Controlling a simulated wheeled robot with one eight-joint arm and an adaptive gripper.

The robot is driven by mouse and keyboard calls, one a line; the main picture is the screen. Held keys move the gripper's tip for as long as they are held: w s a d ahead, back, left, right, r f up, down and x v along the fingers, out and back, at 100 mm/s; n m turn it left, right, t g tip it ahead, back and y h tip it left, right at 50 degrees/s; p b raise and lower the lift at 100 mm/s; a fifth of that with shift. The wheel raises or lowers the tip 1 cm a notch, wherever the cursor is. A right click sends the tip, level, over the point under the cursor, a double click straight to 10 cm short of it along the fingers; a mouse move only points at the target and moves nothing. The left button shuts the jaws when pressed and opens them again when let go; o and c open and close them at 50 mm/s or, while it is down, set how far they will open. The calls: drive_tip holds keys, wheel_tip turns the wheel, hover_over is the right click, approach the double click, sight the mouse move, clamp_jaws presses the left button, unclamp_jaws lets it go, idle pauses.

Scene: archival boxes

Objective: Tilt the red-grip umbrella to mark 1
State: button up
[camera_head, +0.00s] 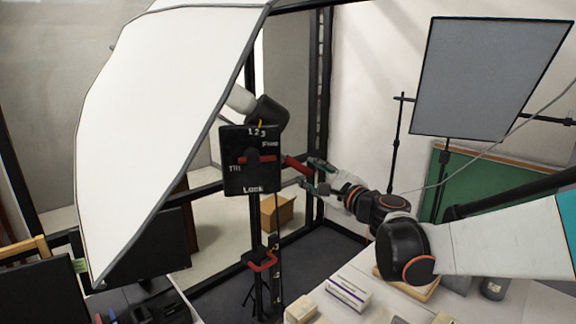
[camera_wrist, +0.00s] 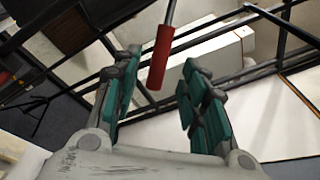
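The white umbrella (camera_head: 165,110) leans large at the left in the head view. Its black head box (camera_head: 235,180) bears the marks 1, 2, 3 and the words Tilt, Free and Lock. A red bar (camera_head: 245,159) lies about level across the box. A small yellow pointer shows above the marks, seemingly near 2 or 3; I cannot tell exactly. The red grip (camera_head: 293,163) sticks out to the right of the box. My gripper (camera_head: 310,175) is at the grip's outer end. In the wrist view the red grip (camera_wrist: 160,57) stands between the open fingers, with gaps at both sides.
A second red clamp (camera_head: 262,262) sits lower on the stand. A grey panel (camera_head: 490,80) stands at the right back. White boxes (camera_head: 349,291) lie on the table below my arm. A cardboard box (camera_head: 277,213) is on the floor behind.

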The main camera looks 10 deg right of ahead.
sight(300, 167)
drive_tip(key=x, duration=0.8)
drive_tip(key=shift+d+p, duration=0.1)
drive_tip(key=shift+p, duration=0.25)
drive_tip(key=shift+s, duration=0.1)
clamp_jaws()
